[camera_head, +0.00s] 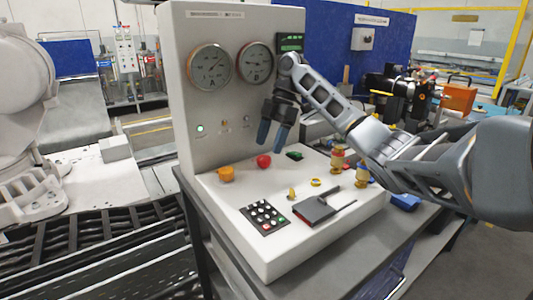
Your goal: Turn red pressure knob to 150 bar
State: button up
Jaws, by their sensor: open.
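The red knob (263,161) sits on the white console's flat top, near its upright panel. My gripper (273,139) points down above and slightly right of the knob, with its two blue fingers apart and nothing between them. The fingertips look close to the knob but clear of it; the exact gap cannot be told. Two round gauges are on the upright panel, a left one (210,67) and a right one (255,63). Their numbers are too small to read. A small green-lit display (290,42) is at the panel's upper right, partly behind my arm.
An orange knob (226,173) stands left of the red knob. A black keypad (264,218), a grey lever block (315,209) and two red-and-yellow fittings (338,158) share the console top (240,205). The upright panel (190,110) rises close behind my gripper.

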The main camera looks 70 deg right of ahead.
aim_at(264, 157)
jog(key=shift+x, duration=2)
jog(key=shift+c, duration=0.3)
jog(key=c, duration=1)
